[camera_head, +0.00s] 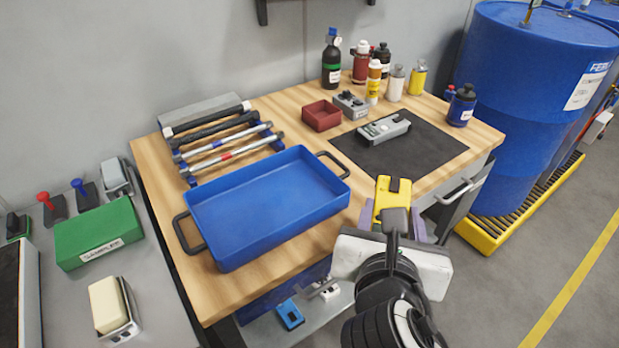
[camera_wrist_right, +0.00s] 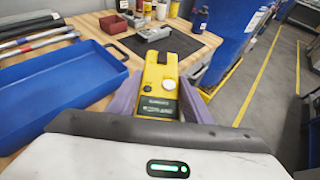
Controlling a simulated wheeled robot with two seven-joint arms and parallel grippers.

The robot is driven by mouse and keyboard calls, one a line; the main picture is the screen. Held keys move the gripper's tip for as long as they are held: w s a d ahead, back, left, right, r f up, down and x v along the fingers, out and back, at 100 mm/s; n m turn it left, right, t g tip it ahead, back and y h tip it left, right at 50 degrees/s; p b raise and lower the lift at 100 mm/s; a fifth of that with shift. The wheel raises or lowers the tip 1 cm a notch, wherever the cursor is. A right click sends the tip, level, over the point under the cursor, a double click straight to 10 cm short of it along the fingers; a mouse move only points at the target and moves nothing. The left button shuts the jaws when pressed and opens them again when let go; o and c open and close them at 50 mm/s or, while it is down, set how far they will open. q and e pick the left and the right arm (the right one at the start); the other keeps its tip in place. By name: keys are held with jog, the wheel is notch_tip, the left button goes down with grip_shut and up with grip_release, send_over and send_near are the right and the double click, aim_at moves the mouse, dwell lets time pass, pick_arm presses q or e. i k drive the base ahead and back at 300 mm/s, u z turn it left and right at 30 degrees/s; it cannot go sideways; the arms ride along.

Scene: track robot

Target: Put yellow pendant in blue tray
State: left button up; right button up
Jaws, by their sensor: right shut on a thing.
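The yellow pendant (camera_head: 391,197) is held up in my right gripper (camera_head: 389,222), in front of the table's right front edge. In the right wrist view the yellow pendant (camera_wrist_right: 157,86) sits between the purple fingers of my right gripper (camera_wrist_right: 157,100), which is shut on it. The empty blue tray (camera_head: 258,198) with black handles lies on the wooden table, left of the gripper and apart from it. The blue tray (camera_wrist_right: 60,92) also shows at the left of the right wrist view. My left gripper is not in view.
Rods on a rack (camera_head: 222,144) lie behind the tray. A red bin (camera_head: 321,115), a grey device (camera_head: 384,128) on a black mat (camera_head: 428,150) and several bottles stand at the back. A green box (camera_head: 98,232) is at left. Blue drums (camera_head: 530,110) stand right.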

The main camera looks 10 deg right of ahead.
aim_at(280, 200)
jog(key=u, duration=2.9)
jog(key=k, duration=1.75)
jog(key=z, duration=0.55)
